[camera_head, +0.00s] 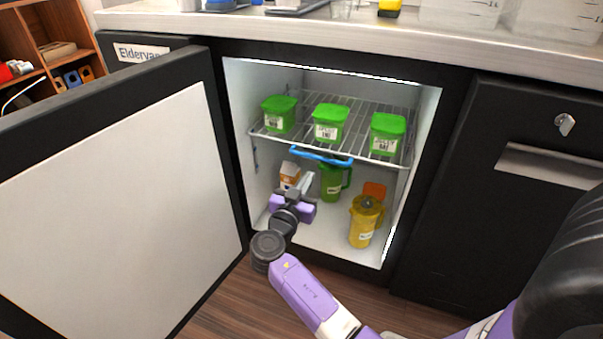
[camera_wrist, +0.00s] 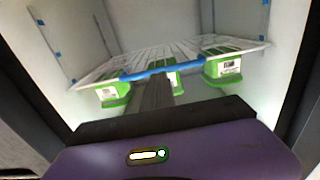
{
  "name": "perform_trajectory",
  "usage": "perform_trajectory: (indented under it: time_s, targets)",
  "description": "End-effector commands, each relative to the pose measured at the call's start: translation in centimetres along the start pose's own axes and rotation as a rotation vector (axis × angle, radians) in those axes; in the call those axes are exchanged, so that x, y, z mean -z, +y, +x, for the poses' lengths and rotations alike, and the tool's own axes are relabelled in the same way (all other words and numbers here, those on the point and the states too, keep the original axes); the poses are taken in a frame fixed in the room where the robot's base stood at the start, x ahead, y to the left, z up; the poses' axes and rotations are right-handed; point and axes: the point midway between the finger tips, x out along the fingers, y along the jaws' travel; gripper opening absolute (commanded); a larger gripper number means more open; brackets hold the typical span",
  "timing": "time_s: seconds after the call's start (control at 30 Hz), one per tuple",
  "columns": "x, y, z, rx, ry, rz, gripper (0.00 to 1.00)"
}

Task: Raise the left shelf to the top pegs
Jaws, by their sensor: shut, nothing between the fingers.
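One wire shelf (camera_head: 345,100) hangs inside the open cabinet, with a blue handle (camera_head: 321,157) along its front edge. Three green-lidded tubs (camera_head: 327,122) stand on it. My gripper (camera_head: 306,183) is inside the cabinet, below the shelf and left of centre, shut and empty. In the wrist view, which appears upside down, my shut fingers (camera_wrist: 152,95) point toward the blue handle (camera_wrist: 162,70) and partly cover the middle tub. They appear apart from the handle. Small blue pegs (camera_wrist: 59,54) show on the cabinet wall; some are hidden.
A green pitcher (camera_head: 331,181), an orange-and-white carton (camera_head: 289,174) and a yellow pitcher (camera_head: 364,221) stand on the cabinet floor near my gripper. The open door (camera_head: 110,190) bounds the left side. The counter (camera_head: 330,30) runs above.

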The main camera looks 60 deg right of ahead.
Motion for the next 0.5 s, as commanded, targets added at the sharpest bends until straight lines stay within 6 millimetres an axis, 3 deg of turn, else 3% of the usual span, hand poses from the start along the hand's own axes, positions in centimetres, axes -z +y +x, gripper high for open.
perform_trajectory:
  time_s: [0.5]
  targets:
    - [-1.4,0.0,-3.9,0.001,0.0,-0.001,0.0]
